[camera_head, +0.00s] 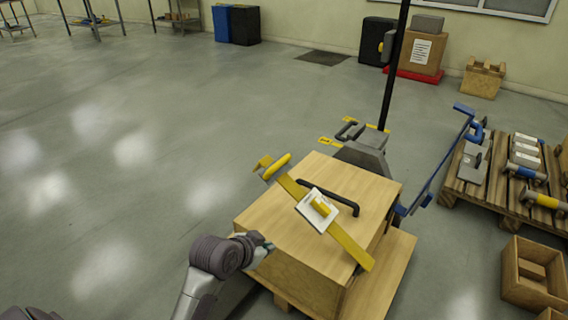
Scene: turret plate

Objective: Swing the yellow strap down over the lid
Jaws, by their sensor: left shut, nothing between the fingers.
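A yellow strap (352,246) runs diagonally across the wooden lid (265,217), from the lid's far left edge to its front right edge. Whether it touches the lid along its length I cannot tell. A white plate with a yellow block (319,207) sits at its middle. A yellow grip (277,166) shows at its far left end. A black handle (345,206) on the lid passes beside the strap. My left gripper (262,243) is shut and empty at the left front edge of the box, apart from the strap. My right gripper is out of view.
The box stands on a wooden base (392,275). A dark post (392,85) and a blue bar (440,160) rise behind and to the right. A pallet with tools (480,192) and an open wooden box (529,292) stand at right. The floor (130,190) at left is clear.

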